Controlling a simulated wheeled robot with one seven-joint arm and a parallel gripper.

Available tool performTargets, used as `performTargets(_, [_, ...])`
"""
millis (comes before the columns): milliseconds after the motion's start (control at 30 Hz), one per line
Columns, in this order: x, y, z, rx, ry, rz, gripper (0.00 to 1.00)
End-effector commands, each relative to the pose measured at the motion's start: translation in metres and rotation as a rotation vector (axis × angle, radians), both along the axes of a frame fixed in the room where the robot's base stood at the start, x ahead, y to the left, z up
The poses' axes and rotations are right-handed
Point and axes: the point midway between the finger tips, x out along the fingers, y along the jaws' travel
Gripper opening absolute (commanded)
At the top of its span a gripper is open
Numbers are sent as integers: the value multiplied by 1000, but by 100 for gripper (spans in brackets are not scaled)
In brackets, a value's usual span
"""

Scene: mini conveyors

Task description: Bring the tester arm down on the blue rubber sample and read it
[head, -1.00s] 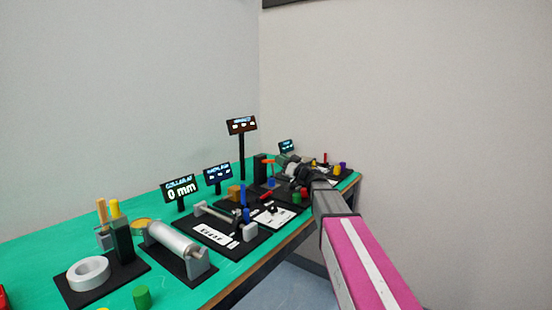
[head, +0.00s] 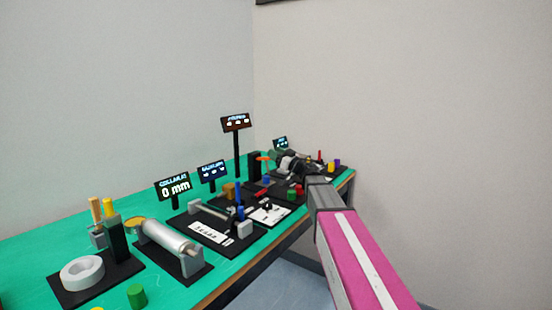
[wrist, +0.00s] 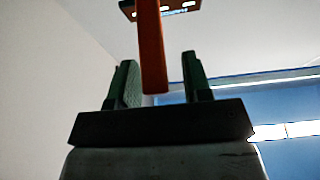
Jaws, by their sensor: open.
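The tester arm, an orange-red bar (wrist: 152,50), runs between the two green fingers of my gripper (wrist: 158,62) in the wrist view. The fingers are open, with a gap on each side of the bar. In the head view the orange bar (head: 263,158) shows small beside a black post (head: 254,167), with my gripper (head: 274,156) just to its right. A small blue piece (head: 265,181) below the bar looks like the rubber sample. It is too small to tell how it sits. The tall display (head: 236,123) shows dashes; its heading is unclear.
The green bench (head: 45,245) carries several black-based stations. A collar display (head: 173,187) reads 0 mm. A silver roller (head: 168,236) and a grey ring (head: 82,273) stand nearer. Red and green pieces (head: 292,194) lie below my arm. A wall (head: 430,110) rises on the right.

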Motion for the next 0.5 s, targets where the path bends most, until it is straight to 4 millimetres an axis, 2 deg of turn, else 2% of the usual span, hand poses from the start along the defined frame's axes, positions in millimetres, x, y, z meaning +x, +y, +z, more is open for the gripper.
performTargets(133, [0,0,27,-1,-3,0,45])
performTargets(200, [-14,13,33,-1,-2,3,45])
performTargets(500, [-49,55,65,-1,-2,2,45])
